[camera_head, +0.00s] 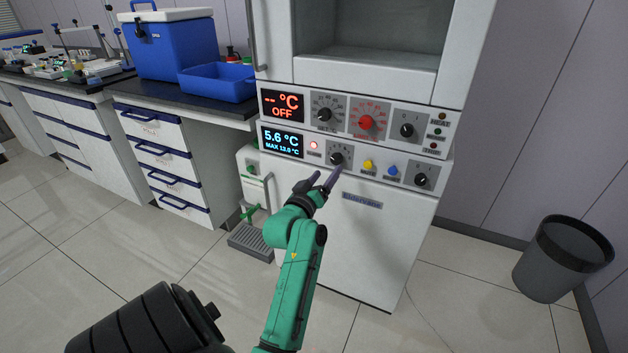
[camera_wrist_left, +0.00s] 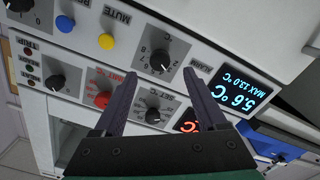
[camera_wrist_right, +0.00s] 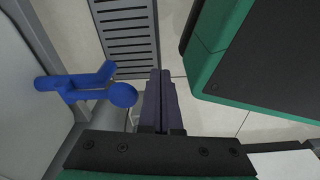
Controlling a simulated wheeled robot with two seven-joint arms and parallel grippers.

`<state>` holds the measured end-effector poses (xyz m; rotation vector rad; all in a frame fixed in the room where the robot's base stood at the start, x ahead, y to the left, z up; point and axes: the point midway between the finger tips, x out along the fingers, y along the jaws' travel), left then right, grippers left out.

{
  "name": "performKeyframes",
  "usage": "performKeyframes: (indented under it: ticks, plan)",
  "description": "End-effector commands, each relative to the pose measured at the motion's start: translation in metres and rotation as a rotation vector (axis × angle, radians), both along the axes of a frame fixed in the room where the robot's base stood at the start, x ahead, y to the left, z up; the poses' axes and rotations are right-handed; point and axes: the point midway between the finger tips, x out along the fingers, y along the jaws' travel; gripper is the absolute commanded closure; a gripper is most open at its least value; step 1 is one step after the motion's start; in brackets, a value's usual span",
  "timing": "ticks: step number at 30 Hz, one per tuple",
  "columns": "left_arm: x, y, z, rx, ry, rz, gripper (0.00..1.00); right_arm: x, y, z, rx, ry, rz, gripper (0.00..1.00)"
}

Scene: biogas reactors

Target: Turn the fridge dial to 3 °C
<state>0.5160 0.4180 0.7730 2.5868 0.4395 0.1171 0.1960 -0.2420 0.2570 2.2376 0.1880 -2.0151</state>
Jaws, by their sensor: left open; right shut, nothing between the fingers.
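The fridge dial (camera_head: 336,158) is a black knob on a grey scale plate, right of the lower display (camera_head: 281,141), which reads 5.6 °C in cyan. The dial also shows upside down in the left wrist view (camera_wrist_left: 160,60); its exact setting is too small to read. My left gripper (camera_head: 325,177) is open, its two dark fingers just in front of and below the dial. In the left wrist view the fingertips (camera_wrist_left: 160,74) lie to either side of the dial, with nothing held between them. My right gripper (camera_wrist_right: 161,76) is shut and empty, low near the floor grate.
The upper panel has an OFF display (camera_head: 282,104), a red knob (camera_head: 366,122) and black knobs. Yellow (camera_head: 368,165) and blue (camera_head: 392,170) buttons sit right of the dial. A blue handle (camera_wrist_right: 90,85) is beside my right gripper. A grey bin (camera_head: 562,258) stands right.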

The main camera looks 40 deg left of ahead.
Motion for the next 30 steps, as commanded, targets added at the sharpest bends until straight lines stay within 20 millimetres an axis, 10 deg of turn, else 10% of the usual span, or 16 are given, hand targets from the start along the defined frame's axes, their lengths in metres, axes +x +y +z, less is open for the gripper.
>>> performKeyframes:
  ticks: [12, 30]
  plan:
    - [-0.071, -0.025, -0.001, -0.002, 0.001, -0.001, 0.26, -0.029, -0.006, -0.008, -0.004, 0.003, 0.015, 1.00]
    - [-0.074, -0.027, -0.001, -0.001, 0.005, -0.004, 0.26, -0.030, -0.006, -0.009, -0.004, 0.002, 0.015, 1.00]
